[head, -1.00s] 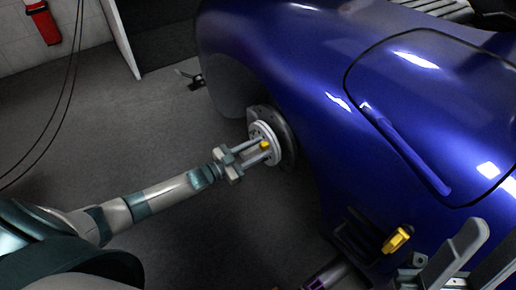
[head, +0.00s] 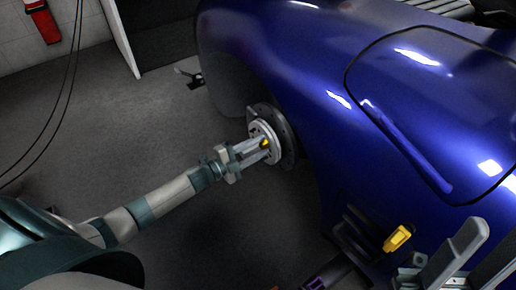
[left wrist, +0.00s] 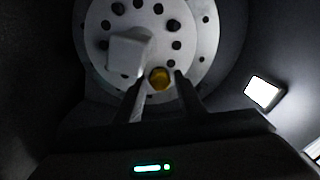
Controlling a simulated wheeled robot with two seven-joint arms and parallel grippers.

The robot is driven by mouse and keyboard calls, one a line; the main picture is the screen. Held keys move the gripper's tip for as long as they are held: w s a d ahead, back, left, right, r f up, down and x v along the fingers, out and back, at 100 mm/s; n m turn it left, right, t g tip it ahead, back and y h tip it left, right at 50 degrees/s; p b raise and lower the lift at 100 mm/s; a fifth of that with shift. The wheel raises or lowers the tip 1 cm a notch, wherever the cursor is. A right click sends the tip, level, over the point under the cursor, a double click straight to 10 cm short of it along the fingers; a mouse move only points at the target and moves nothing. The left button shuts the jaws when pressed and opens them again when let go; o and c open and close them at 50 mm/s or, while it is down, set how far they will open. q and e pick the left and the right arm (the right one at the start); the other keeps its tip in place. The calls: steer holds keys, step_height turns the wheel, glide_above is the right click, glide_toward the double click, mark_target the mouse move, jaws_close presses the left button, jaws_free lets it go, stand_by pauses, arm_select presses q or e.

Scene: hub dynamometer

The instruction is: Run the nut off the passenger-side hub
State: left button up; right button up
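The hub (head: 263,139) is a pale round flange with a dark disc behind it, on the side of the blue car. A small yellow nut (head: 265,143) sits on its face. The nut also shows in the left wrist view (left wrist: 159,78), in front of the flange's ring of dark holes (left wrist: 173,25). My left gripper (head: 260,149) is at the hub, its two fingers apart, one on each side of the nut. In the left wrist view a narrow gap seems to show beside the nut. I cannot clearly make out my right gripper.
The blue car body (head: 330,90) stands close to the right of the hub. A dark holder with a yellow part (head: 398,238) and grey upright pieces (head: 460,250) fill the lower right. The grey floor (head: 140,130) on the left is clear.

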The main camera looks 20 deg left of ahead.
arm_select(q)
steer(key=m+b, duration=0.1)
steer(key=m, duration=0.3)
steer(key=shift+f+m, duration=0.1)
steer(key=shift+m, duration=0.3)
steer(key=shift+m+b, duration=0.6)
steer(key=shift+m, duration=0.6)
